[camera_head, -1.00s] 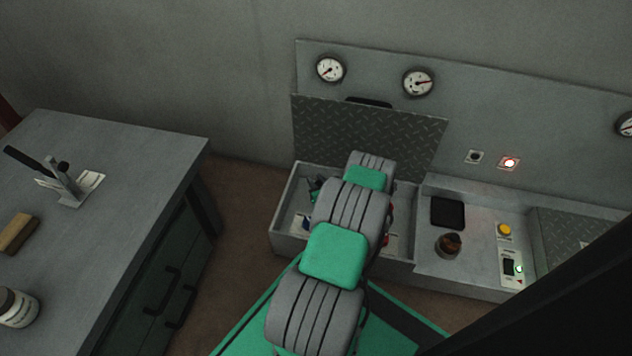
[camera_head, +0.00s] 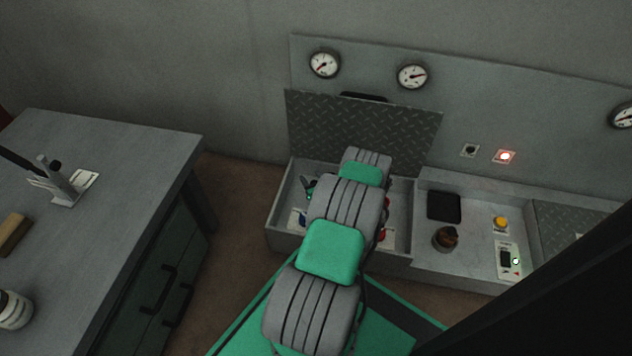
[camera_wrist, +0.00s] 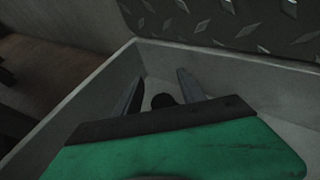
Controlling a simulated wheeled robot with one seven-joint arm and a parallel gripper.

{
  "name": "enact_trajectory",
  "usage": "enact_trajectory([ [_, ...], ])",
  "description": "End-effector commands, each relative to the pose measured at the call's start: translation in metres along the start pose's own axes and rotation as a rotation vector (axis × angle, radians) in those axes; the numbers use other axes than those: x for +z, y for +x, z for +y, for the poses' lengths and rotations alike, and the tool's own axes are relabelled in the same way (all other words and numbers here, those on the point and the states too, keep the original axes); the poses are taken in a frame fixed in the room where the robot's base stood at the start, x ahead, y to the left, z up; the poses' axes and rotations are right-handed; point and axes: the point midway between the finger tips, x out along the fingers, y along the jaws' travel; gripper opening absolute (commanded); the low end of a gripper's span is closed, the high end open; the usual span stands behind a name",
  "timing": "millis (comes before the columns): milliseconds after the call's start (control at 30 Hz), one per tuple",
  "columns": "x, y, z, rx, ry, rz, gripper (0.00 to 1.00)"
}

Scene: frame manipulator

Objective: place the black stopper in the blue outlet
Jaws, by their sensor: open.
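My gripper (camera_wrist: 160,82) is open, with its two dark fingers apart inside the grey open box in the wrist view. A dark rounded thing (camera_wrist: 163,100) shows low between the fingers; it may be the black stopper, and I cannot tell whether the fingers touch it. A small blue part (camera_head: 301,218), perhaps the blue outlet, shows left of my arm. A red part (camera_head: 383,233) shows to its right.
The box's chequered lid (camera_head: 350,130) stands open against the wall panel. A workbench (camera_head: 120,170) stands left.

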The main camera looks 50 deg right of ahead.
Motion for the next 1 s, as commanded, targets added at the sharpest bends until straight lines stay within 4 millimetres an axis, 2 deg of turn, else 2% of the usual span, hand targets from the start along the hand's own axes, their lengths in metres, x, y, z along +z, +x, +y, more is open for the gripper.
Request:
enact_trajectory([
  [67, 0.016, -0.007, -0.001, -0.001, 0.000, -0.001, 0.47],
  [100, 0.011, -0.017, -0.002, -0.003, 0.004, 0.003, 0.47],
  [300, 0.012, -0.074, -0.002, -0.005, 0.007, 0.002, 0.47],
  [500, 0.010, -0.114, -0.001, -0.003, 0.003, 0.002, 0.47],
  [667, 0.008, -0.123, 0.000, 0.000, 0.000, 0.000, 0.47],
  [767, 0.019, -0.118, 0.006, 0.035, -0.061, 0.006, 0.47],
  [867, 0.057, -0.100, 0.040, 0.177, -0.300, 0.033, 0.47],
  [967, 0.113, -0.088, 0.107, 0.413, -0.708, 0.057, 0.47],
  [1000, 0.134, -0.090, 0.138, 0.516, -0.888, 0.059, 0.47],
])
